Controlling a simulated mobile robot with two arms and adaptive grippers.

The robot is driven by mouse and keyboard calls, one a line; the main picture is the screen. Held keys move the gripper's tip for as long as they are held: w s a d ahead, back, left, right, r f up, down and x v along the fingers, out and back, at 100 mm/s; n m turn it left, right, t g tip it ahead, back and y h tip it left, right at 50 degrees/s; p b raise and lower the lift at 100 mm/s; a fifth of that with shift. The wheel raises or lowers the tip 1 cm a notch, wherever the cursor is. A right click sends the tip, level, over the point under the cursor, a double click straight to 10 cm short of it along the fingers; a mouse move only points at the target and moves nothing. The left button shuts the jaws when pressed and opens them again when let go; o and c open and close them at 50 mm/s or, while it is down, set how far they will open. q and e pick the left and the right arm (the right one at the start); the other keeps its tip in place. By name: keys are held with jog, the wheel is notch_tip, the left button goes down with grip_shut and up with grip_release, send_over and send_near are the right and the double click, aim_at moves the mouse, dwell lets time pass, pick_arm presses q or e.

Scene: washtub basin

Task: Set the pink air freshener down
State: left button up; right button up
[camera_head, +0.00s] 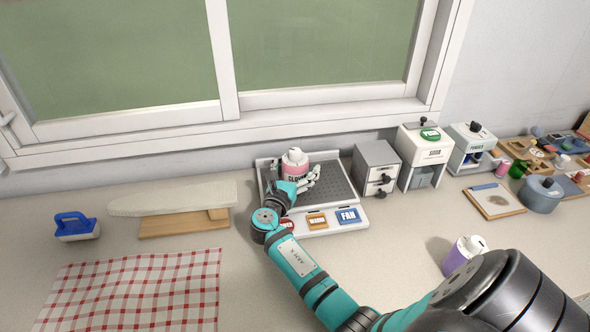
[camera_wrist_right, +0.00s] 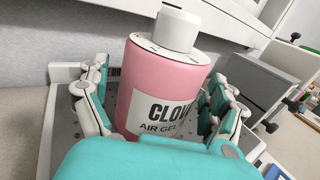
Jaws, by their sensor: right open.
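The pink air freshener (camera_head: 294,161), with a white cap and a label reading "CLOV… AIR GEL", stands on the dark perforated plate of a white tray-like device (camera_head: 343,192). It fills the middle of the right wrist view (camera_wrist_right: 165,82), where it looks slightly tilted. My right gripper (camera_head: 305,184) is at its front side. Its fingers (camera_wrist_right: 165,105) are open, one on each side of the bottle; the wrist view shows a gap on the left. The bottle's base is hidden behind the gripper. My left gripper is not in view.
Coloured buttons, one reading "FAN" (camera_head: 348,216), line the device's front. A grey drawer unit (camera_head: 376,168) stands close on its right. A purple bottle (camera_head: 461,254) stands near my right arm. A checked cloth (camera_head: 135,290) and a padded board (camera_head: 172,198) lie left.

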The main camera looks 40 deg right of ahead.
jog(key=shift+r, duration=0.35)
jog(key=p+v, duration=0.4)
jog(key=v, duration=0.8)
jog(key=shift+f, duration=0.15)
